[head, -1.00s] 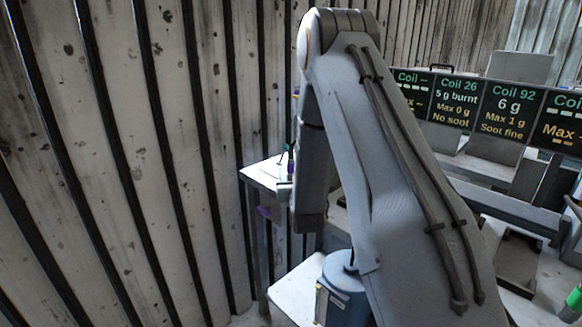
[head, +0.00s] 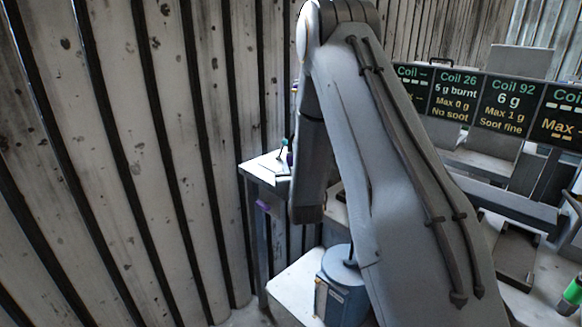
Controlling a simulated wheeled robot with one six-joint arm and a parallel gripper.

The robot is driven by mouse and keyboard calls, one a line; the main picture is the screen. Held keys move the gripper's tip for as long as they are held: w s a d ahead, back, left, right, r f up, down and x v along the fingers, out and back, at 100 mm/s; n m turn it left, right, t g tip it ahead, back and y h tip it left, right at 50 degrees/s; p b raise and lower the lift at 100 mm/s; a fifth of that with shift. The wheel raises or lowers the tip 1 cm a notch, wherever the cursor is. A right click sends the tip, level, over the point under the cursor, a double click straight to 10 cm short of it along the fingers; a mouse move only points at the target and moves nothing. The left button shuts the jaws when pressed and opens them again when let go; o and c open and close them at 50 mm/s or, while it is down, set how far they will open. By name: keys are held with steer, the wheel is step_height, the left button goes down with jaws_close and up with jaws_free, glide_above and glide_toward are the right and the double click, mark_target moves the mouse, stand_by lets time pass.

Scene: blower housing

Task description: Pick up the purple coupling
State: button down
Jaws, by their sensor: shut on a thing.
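My gripper is not seen; my own arm hides it, its forearm hanging down in front of the small table (head: 258,170). A small purple piece (head: 290,158) shows at the left edge of my forearm, by the back of this table. I cannot tell whether it is the coupling or whether my gripper touches it. Another purple patch (head: 262,206) shows lower down, below the table top near a leg.
A thin dark rod and a teal-tipped item (head: 284,142) show at the table. A blue-grey canister (head: 342,290) stands on a white surface (head: 292,290) below. Dark coil signs (head: 495,105) hang at right. A green cylinder (head: 573,291) lies far right. A ribbed wall fills the left.

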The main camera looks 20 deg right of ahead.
step_height(320, 180, up, 10)
steer(key=b, duration=0.1)
steer(key=shift+f, duration=0.25)
stand_by(0.4)
